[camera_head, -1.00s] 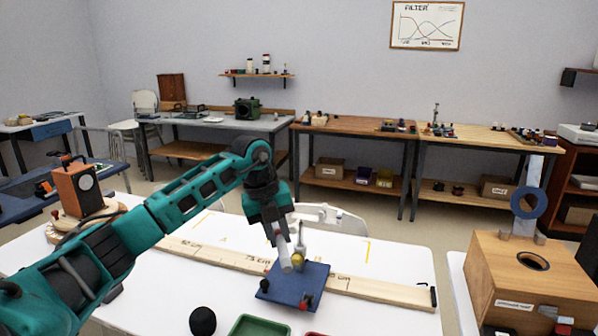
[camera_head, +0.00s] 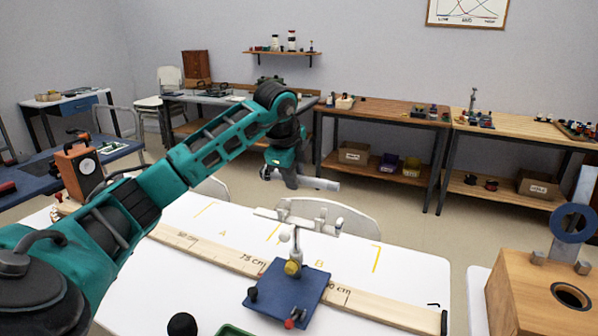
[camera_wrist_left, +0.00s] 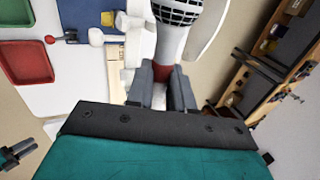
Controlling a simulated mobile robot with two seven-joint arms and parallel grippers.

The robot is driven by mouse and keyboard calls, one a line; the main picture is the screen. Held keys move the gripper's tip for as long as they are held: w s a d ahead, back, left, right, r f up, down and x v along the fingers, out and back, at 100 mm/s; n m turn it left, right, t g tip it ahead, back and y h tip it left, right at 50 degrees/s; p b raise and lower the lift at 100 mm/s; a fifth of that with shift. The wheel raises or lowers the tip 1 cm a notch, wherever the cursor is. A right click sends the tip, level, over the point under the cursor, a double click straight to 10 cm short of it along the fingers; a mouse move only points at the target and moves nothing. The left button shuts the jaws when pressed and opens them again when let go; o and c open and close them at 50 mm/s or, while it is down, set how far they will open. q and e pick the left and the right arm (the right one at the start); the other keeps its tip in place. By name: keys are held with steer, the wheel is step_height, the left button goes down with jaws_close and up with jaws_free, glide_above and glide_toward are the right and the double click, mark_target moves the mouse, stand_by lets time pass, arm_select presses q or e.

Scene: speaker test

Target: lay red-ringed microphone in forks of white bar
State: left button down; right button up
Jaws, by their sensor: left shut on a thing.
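My left gripper (camera_head: 292,181) is shut on the microphone (camera_head: 322,184), whose grey body lies nearly level and points right in the head view. In the left wrist view the gripper (camera_wrist_left: 160,82) closes around the microphone (camera_wrist_left: 172,42) near its red ring; its dark mesh head is at the top edge. The white bar (camera_head: 297,221) with forks tops a stand on a blue base plate (camera_head: 290,290). The microphone is above and behind the bar, apart from it in the head view. A dark pronged part (camera_wrist_left: 15,155), likely my right gripper, shows in the left wrist view.
A wooden ruler plank (camera_head: 215,252) runs across the white table (camera_head: 405,270) by the blue plate. A black ball (camera_head: 182,325) and green tray (camera_head: 235,330) are at the near edge. A red tray (camera_wrist_left: 25,50) shows in the wrist view. A wooden box (camera_head: 530,312) stands right.

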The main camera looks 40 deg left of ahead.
mark_target(295, 218)
arm_select(q)
steer(key=shift+s+f, duration=0.2)
steer(key=shift+f, duration=1)
steer(key=shift+w+f+b, duration=0.1)
steer(key=shift+f+b, duration=1.95)
steer(key=shift+f, duration=0.8)
steer(key=shift+a+f, duration=0.1)
steer(key=shift+f, duration=0.15)
steer(key=c, duration=1)
jaws_free()
steer(key=shift+o, duration=0.4)
steer(key=shift+f, duration=0.1)
